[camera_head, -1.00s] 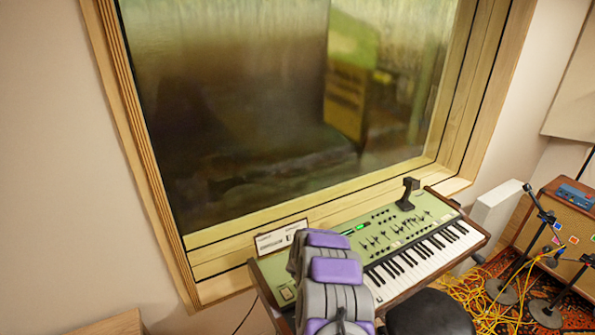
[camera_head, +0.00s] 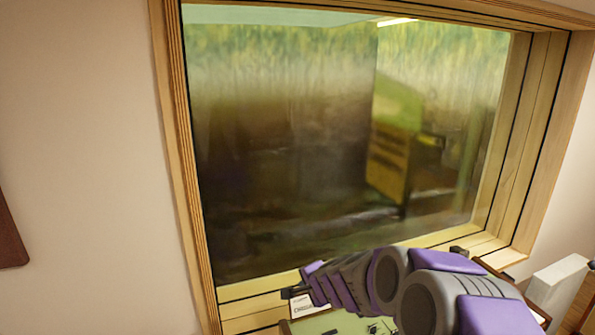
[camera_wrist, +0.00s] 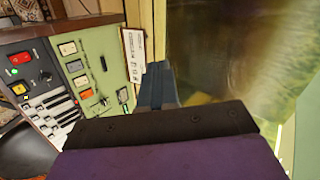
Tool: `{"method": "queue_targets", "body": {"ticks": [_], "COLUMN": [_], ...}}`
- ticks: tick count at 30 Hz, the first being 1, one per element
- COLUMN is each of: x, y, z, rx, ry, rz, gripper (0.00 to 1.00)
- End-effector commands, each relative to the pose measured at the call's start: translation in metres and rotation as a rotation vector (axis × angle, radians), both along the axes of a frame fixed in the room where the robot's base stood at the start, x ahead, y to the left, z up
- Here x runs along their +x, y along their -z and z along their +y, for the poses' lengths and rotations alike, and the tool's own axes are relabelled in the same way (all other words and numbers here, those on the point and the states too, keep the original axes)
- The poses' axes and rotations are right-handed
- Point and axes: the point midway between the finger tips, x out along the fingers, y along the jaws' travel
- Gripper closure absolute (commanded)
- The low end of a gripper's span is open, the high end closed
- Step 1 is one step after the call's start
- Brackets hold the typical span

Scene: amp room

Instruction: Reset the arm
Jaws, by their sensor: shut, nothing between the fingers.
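My arm, grey with purple pads, reaches in from the lower right of the head view and points left, in front of the window. My gripper (camera_wrist: 157,82) is in the middle of the wrist view, its dark fingers together with nothing between them. It also shows small and dark at the arm's left end in the head view (camera_head: 293,291), close to the window's lower frame. The fingers appear beside the green keyboard (camera_wrist: 110,70). In the head view, the arm hides most of the keyboard (camera_head: 335,323).
A large window (camera_head: 300,150) with a wooden frame (camera_head: 178,150) fills the wall behind. A white card (camera_wrist: 133,55) stands at the keyboard's back edge. A black stool (camera_wrist: 25,152) is at the lower left of the wrist view. A white box (camera_head: 558,285) stands at right.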

Motion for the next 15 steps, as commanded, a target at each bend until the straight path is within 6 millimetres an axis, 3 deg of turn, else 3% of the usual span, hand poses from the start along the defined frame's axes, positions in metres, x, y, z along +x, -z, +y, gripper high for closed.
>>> {"method": "queue_targets", "body": {"ticks": [1, 7, 11, 15], "x": [-0.02, -0.11, -0.174, -0.248], "y": [-0.014, -0.037, -0.041, -0.034], "z": [0.009, 0.031, 0.028, 0.009], "rx": [-0.014, -0.114, -0.201, -0.308], "ry": [-0.081, -0.396, -0.574, -0.738], "rz": [-0.003, 0.036, 0.094, 0.193], "gripper": [1.0, 1.0, 1.0, 1.0]}}
